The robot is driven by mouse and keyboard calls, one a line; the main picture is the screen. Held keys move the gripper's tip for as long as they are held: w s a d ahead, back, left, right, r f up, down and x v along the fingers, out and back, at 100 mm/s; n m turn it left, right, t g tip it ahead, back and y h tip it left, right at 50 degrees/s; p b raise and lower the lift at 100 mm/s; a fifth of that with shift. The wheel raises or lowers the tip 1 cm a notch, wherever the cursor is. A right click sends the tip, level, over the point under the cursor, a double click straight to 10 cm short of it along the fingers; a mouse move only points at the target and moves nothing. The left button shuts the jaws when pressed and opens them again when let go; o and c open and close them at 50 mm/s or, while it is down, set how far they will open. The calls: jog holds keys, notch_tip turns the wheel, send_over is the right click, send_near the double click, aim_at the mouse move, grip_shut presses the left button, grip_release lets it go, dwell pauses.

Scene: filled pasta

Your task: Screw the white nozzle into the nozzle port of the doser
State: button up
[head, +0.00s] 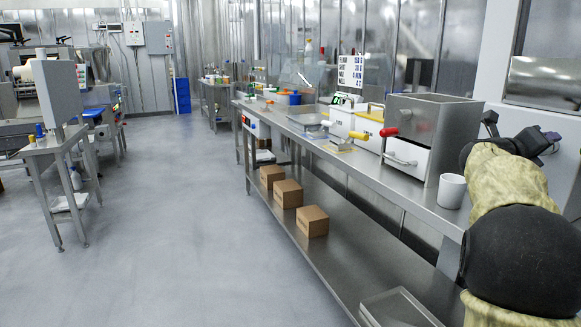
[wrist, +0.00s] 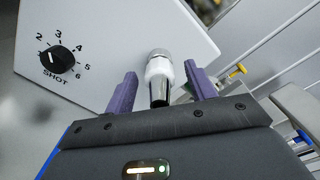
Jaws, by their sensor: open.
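In the wrist view, a white panel with a black dial (wrist: 62,59) marked SHOT fills the upper left; this looks like the doser (wrist: 110,35). A white nozzle (wrist: 158,70) with a metal ring at its top and a dark shiny tube below stands at the panel's edge. My gripper (wrist: 161,75) is open, its two purple fingers on either side of the nozzle with a visible gap on each side. The nozzle appears to be at the doser's face, but I cannot tell whether it is seated in the port.
In the head view, a steel bench (head: 345,165) runs along the right. It holds a steel box with a drawer (head: 435,120), a white cup (head: 452,190) and bins with coloured handles. Cardboard boxes (head: 312,221) sit on its lower shelf.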

jog(key=shift+r+n+p, duration=0.3)
jog(key=shift+n+p, duration=0.4)
jog(key=shift+p, duration=0.25)
jog(key=n+p, duration=0.9)
jog(key=shift+p, duration=0.4)
jog(key=shift+f+n, duration=0.1)
jog(key=shift+n, duration=0.3)
jog(key=shift+f, duration=0.2)
